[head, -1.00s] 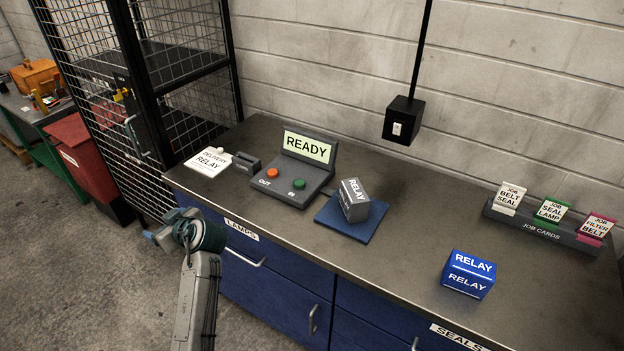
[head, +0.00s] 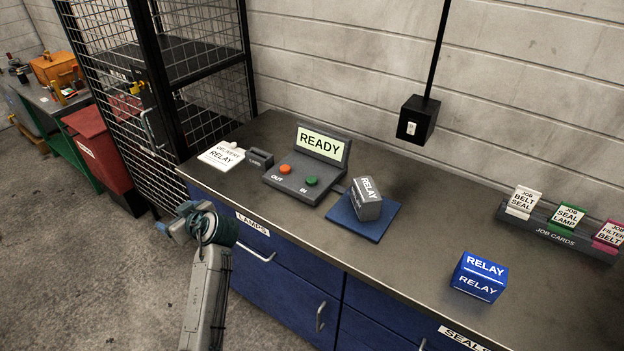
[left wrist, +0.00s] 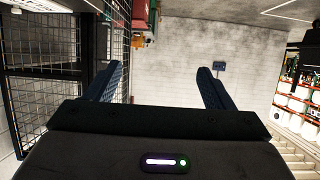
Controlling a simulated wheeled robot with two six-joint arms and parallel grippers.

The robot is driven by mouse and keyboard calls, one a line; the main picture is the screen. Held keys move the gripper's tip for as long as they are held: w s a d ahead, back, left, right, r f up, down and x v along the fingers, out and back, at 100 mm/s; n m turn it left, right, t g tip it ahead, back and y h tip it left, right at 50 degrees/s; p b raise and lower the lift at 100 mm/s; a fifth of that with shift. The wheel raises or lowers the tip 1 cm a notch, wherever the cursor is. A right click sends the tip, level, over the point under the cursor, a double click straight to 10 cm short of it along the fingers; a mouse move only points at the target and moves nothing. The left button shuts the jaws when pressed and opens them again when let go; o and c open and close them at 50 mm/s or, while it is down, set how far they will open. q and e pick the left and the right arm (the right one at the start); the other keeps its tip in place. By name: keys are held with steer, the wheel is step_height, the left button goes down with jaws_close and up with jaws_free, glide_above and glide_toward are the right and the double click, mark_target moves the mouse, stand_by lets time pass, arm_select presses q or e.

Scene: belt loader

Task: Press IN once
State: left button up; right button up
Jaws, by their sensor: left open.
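The grey control box (head: 296,192) stands on the counter with a lit display (head: 320,144) reading READY. The green button (head: 311,181), beside the label IN, is on its right. The orange-red button (head: 285,169), above the label OUT, is on its left. My left gripper (head: 170,227) is in front of the counter, below its top and left of the box, touching nothing. In the left wrist view its two fingers (left wrist: 156,85) are apart with nothing between them. My right gripper is not in view.
A grey RELAY box (head: 367,199) sits on a blue mat (head: 386,224). A blue RELAY box (head: 479,277) lies to the right. A delivery card (head: 221,156) is left of the control box. A job-card rack (head: 556,236) is at far right. A mesh cage (head: 110,100) stands left of the counter.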

arm_select(q)
jaws_close()
stand_by(1.7)
